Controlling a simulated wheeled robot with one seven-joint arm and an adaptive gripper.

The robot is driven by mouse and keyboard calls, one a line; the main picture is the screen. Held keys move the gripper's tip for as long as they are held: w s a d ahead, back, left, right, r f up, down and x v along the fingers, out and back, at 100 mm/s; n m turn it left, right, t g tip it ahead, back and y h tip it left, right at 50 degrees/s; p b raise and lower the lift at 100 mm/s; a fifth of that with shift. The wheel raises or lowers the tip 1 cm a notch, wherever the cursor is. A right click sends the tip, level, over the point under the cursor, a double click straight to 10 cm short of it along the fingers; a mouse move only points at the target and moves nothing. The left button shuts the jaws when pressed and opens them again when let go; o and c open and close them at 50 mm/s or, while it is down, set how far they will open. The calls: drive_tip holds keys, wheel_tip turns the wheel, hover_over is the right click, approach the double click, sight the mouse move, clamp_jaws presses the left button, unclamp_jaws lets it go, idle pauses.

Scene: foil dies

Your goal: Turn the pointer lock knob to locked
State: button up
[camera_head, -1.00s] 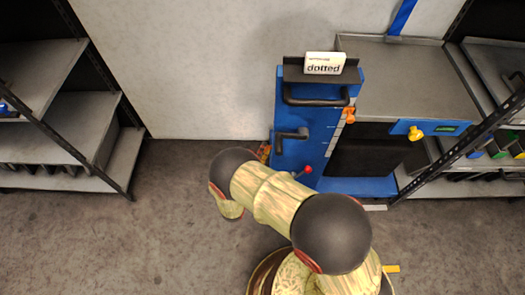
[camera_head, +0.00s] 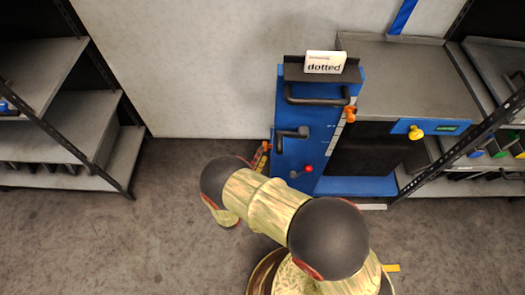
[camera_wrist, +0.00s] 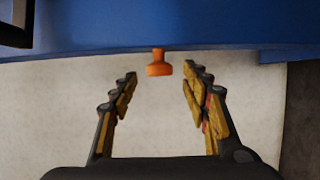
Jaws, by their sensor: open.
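An orange T-shaped knob (camera_wrist: 159,67) sticks out from the blue panel (camera_wrist: 110,28) in the wrist view. It is between the tips of my gripper (camera_wrist: 160,80), with space on both sides. My gripper is open and empty. In the head view, my gripper (camera_head: 260,158) shows in part at the left edge of the blue cabinet (camera_head: 310,118), with a small orange spot (camera_head: 266,146) by it, probably this knob. Another orange knob (camera_head: 350,114) stands by the white scale. I see no lock marking, so I cannot tell the knob's setting.
The cabinet front carries black handles (camera_head: 292,133), a red-ball lever (camera_head: 309,169) and a yellow knob (camera_head: 416,132). Shelves (camera_head: 75,125) stand at left. The floor (camera_head: 90,245) between is clear.

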drive_tip(key=v, duration=0.8)
drive_tip(key=shift+s+a, duration=0.15)
drive_tip(key=shift+s, duration=0.1)
